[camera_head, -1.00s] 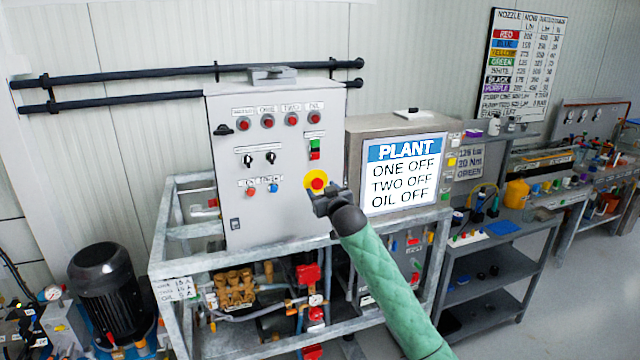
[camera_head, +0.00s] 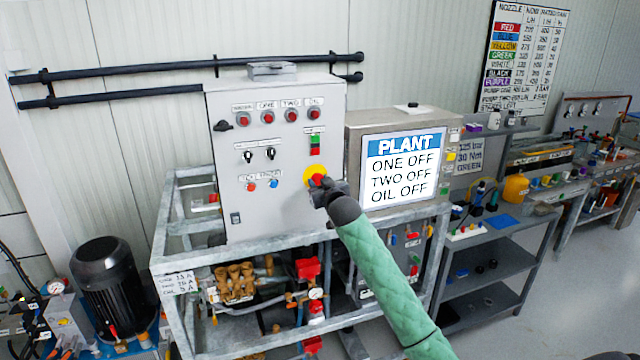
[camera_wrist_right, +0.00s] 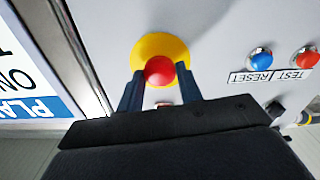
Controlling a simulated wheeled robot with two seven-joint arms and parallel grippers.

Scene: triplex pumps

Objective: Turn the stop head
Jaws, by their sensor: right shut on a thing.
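The stop head is a red mushroom button on a yellow round plate (camera_head: 314,174), on the lower right of the grey control panel (camera_head: 240,150). In the head view my right gripper (camera_head: 322,188) covers part of it. In the right wrist view the red stop head (camera_wrist_right: 160,70) sits between the two dark fingers of my right gripper (camera_wrist_right: 160,88), with the yellow plate behind it. The fingers are shut on the red head. My left gripper is not in view.
Right of the panel is a screen (camera_head: 402,170) reading PLANT, ONE OFF, TWO OFF, OIL OFF. Red and blue buttons (camera_head: 262,185) sit left of the stop head. A metal frame (camera_head: 190,258) with pump parts stands below. A shelf (camera_head: 500,265) stands at right.

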